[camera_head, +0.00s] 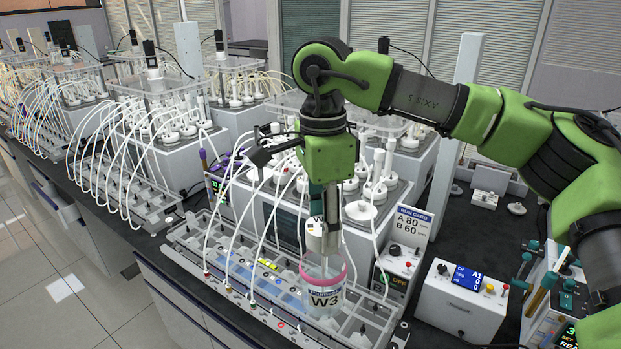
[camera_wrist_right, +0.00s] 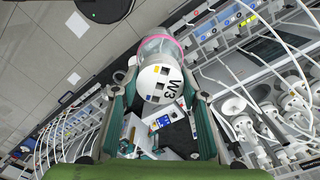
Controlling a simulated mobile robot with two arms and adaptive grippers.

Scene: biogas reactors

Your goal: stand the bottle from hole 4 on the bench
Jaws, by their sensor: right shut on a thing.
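A clear bottle (camera_head: 323,296) with a pink ring, a W3 label and a white cap hangs about upright below my right gripper (camera_head: 325,222). The right gripper is shut on its white top, which reads W3 in the right wrist view (camera_wrist_right: 160,84). In the head view the bottle is in front of the nearest reactor unit, over the front tube rack (camera_head: 232,265); I cannot tell its exact height. The nearest reactor unit holds several white-capped bottles (camera_head: 376,190); hole 4 cannot be made out. The black bench (camera_head: 455,205) runs along the units. My left gripper is not in view.
A run card (camera_head: 408,226) and a control box (camera_head: 398,262) stand right of the reactor unit. A white box with a blue display (camera_head: 462,298) is farther right. Thin white tubes arch close to the bottle. Some bare black bench shows behind these boxes.

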